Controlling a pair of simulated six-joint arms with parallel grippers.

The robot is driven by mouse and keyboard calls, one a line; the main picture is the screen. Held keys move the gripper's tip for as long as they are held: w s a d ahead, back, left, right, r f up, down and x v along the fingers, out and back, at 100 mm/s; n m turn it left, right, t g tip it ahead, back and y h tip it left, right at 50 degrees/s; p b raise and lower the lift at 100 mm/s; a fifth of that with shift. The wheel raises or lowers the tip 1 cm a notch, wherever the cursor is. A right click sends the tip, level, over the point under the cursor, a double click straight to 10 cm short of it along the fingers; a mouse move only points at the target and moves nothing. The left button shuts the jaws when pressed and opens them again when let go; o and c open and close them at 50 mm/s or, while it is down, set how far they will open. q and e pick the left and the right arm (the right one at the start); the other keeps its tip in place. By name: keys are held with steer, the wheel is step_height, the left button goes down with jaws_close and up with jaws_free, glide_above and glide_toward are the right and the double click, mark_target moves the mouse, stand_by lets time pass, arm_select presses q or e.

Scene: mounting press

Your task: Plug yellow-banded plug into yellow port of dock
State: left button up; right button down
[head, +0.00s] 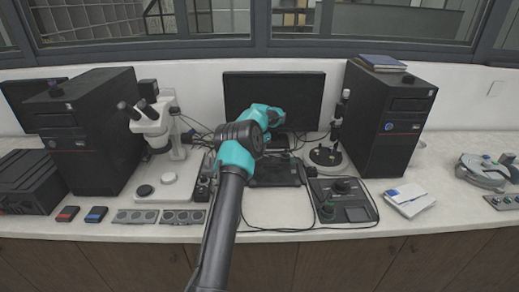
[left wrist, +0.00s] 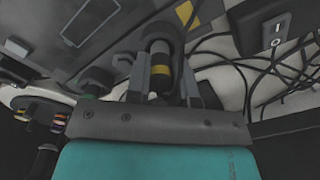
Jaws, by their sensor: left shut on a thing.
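The yellow-banded plug (left wrist: 161,70) sits between the two grey fingers of my left gripper (left wrist: 162,62) in the left wrist view. The gripper is shut on it. The plug points away from the palm, toward a grey-black housing (left wrist: 118,32) that looks like the dock. A yellow mark (left wrist: 185,12) shows just beyond and to the right of the plug's far end. I cannot tell whether the plug touches the port, as its tip is not clear. In the head view my left arm covers the gripper and plug, over a dark flat unit (head: 275,173). My right gripper is not in view.
Loose black cables (left wrist: 235,62) lie right of the gripper, near a black switch box (left wrist: 277,28). In the head view a monitor (head: 300,95) stands behind, with a microscope (head: 155,125) left and a control panel (head: 343,200) right.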

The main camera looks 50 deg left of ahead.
arm_select(q)
steer(key=shift+f, duration=0.75)
stand_by(0.6)
steer(key=o, duration=1.4)
steer(key=shift+o, duration=0.2)
steer(key=shift+r, duration=3.75)
